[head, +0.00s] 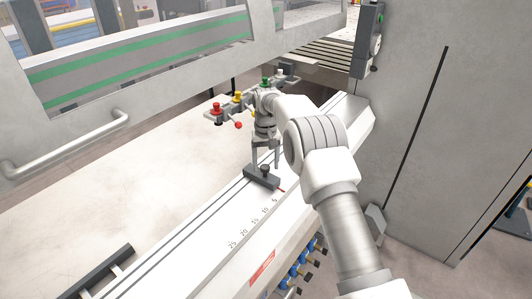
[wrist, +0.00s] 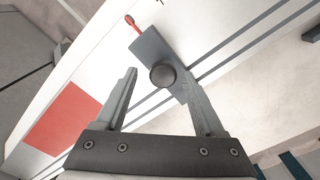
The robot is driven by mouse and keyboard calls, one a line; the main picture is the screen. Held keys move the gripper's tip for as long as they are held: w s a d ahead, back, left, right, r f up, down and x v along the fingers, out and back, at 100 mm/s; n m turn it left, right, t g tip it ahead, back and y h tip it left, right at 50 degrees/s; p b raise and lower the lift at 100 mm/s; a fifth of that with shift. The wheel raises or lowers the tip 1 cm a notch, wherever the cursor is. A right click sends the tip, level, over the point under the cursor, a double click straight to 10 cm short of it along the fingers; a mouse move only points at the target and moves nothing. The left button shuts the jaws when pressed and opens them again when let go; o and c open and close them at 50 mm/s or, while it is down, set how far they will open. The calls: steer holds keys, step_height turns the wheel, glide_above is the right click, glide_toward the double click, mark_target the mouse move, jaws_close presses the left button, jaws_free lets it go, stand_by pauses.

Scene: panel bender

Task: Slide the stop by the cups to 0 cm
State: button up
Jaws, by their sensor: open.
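The stop (head: 257,180) is a dark grey block with a black knob and a red pointer (head: 282,190), on the white rail beside a printed scale. The scale (head: 254,221) runs from 25 at lower left to 5 at upper right. The pointer lies just beyond the 5; its exact reading is too small to tell. My gripper (head: 265,158) points down over the stop with its fingers apart. In the wrist view my gripper (wrist: 158,73) has one finger on each side of the round knob (wrist: 163,75), with a gap on the left; contact on the right is unclear.
A bar with red (head: 217,108), yellow and green topped fittings stands behind my gripper. A dark bar (head: 100,270) lies at lower left. Blue fittings (head: 295,272) hang below the rail's front. A tall grey cabinet (head: 440,100) stands at right. The rail left of the stop is clear.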

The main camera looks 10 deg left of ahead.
mark_target(266, 166)
step_height(266, 166, up, 17)
steer(key=p, duration=0.1)
steer(key=shift+r, duration=0.15)
stand_by(0.4)
steer(key=s+d+r+m+t, duration=0.1)
steer(key=s+d+r+t, duration=0.2)
steer(key=s+d+r, duration=1.25)
steer(key=s+d+f+t, duration=0.1)
steer(key=s+d+f, duration=0.1)
steer(key=s, duration=0.6)
steer(key=s+d+f+m, duration=0.1)
steer(key=s+d+f, duration=0.1)
steer(key=s, duration=0.6)
steer(key=s+d+f+m+t, duration=0.1)
steer(key=s+d+f, duration=0.1)
steer(key=s, duration=0.7)
steer(key=shift+d+f+t, duration=0.2)
steer(key=shift+f+t, duration=0.1)
steer(key=shift+f, duration=0.4)
